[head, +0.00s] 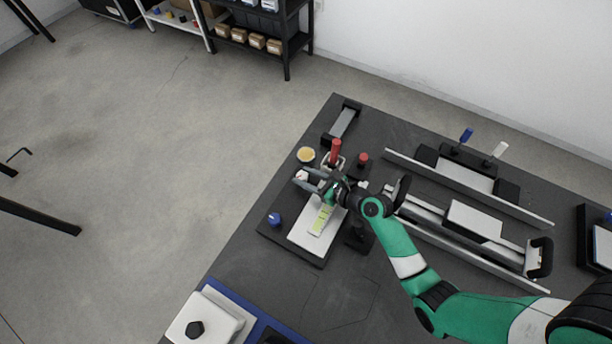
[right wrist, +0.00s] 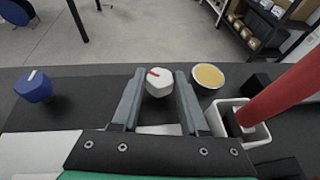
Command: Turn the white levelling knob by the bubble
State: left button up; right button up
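The white levelling knob (head: 301,175) stands at the left edge of the dark base plate and has a red mark on top. In the right wrist view the knob (right wrist: 158,82) sits between the fingertips of my right gripper (right wrist: 160,88). The fingers look open around it, with a narrow gap on the right; contact on the left is unclear. In the head view my right gripper (head: 312,180) reaches the knob from the right. The round yellow bubble (head: 306,154) is just behind the knob; it also shows in the right wrist view (right wrist: 208,76). My left gripper is not in view.
A blue knob (head: 274,219) stands on the same base. A red handle (head: 335,150) rises close to my right gripper. A red knob (head: 363,159) is nearby. Metal rails (head: 470,190) lie to the right. A white block (head: 205,318) is at the front left.

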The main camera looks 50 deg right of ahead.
grip_shut()
jog(key=shift+d+f+n+y, duration=0.1)
jog(key=shift+d+n+y, duration=0.05)
jog(key=shift+n+y, duration=0.65)
jog(key=shift+y, duration=0.1)
jog(key=o, duration=0.8)
grip_release()
